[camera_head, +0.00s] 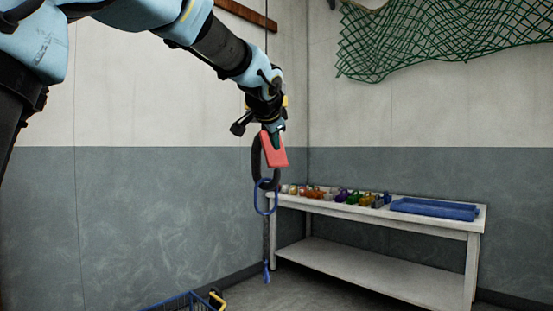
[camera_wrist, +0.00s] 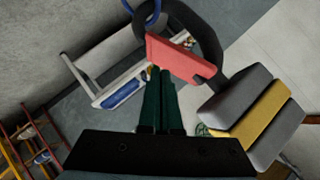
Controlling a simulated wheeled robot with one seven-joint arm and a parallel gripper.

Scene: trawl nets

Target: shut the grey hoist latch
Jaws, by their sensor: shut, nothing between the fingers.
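A dark hoist hook (camera_head: 257,160) hangs in front of the wall corner, with a flat red latch plate (camera_head: 274,150) at its mouth. I see no grey latch; the plate looks red in both views. In the wrist view the red plate (camera_wrist: 172,57) reaches from the hook's shank across the curved hook (camera_wrist: 208,35). I cannot tell whether its free end meets the hook tip. My gripper (camera_wrist: 160,72) has its dark green fingers together and empty, tips right by the plate's edge. I cannot tell whether they touch it. A blue ring (camera_head: 265,197) hangs in the hook.
The hook's grey and yellow block (camera_wrist: 250,112) is close beside my fingers. A white bench (camera_head: 455,227) with small coloured items and a blue tray (camera_head: 434,209) stands behind. A blue crate (camera_head: 186,302) is on the floor. A green net (camera_head: 440,40) hangs at upper right.

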